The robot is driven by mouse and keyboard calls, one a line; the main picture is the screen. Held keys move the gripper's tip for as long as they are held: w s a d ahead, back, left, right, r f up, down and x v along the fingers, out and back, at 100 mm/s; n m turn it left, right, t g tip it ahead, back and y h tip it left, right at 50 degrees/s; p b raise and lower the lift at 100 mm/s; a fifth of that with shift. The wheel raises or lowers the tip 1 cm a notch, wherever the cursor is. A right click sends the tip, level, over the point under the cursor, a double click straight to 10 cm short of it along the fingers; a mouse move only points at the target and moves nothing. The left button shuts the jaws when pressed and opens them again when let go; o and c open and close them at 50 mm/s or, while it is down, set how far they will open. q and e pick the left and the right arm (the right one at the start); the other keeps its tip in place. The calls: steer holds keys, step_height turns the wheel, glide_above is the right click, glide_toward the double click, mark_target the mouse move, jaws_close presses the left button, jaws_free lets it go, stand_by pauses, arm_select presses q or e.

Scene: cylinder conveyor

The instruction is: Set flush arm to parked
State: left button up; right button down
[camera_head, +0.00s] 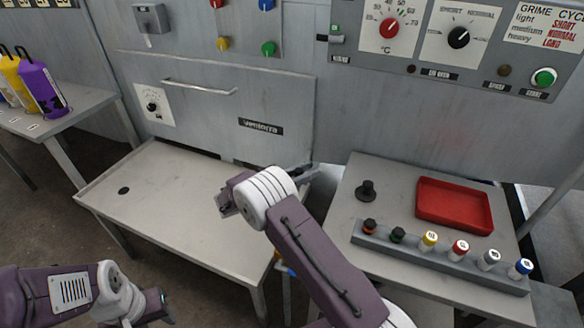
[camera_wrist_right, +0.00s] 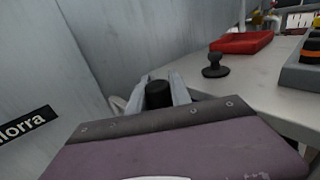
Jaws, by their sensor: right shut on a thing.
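My right arm reaches across the gap between the two tables to the front of the grey machine. Its gripper (camera_wrist_right: 160,92) is shut on a black, round-ended part (camera_wrist_right: 158,95), which sits between its two grey fingers in the right wrist view. This looks like the end of the flush arm; the rest of it is hidden by my gripper, so its position cannot be told. In the head view the gripper (camera_head: 303,172) is largely hidden behind my white wrist joint. My left gripper (camera_head: 150,308) is low at the left, away from the machine; its fingers are unclear.
The left table (camera_head: 150,220) is mostly bare. The right table (camera_head: 345,215) holds a black knob (camera_head: 367,190), a red tray (camera_head: 455,223) and a grey rack (camera_head: 400,254) with several coloured cylinders. The machine's dials and handle (camera_head: 200,90) are behind. Bottles (camera_head: 40,88) stand far left.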

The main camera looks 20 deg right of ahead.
steer(key=shift+s+d+f+m+g+p, duration=0.1)
steer(key=shift+s+d+m+g+p, duration=0.1)
steer(key=shift+s+d+m+g, duration=0.45)
steer(key=shift+s+d+m+g+p, duration=0.15)
steer(key=shift+s+d+m+g, duration=0.25)
steer(key=shift+g, duration=0.45)
steer(key=c, duration=1.2)
jaws_free()
steer(key=shift+s, duration=0.1)
steer(key=a, duration=0.9)
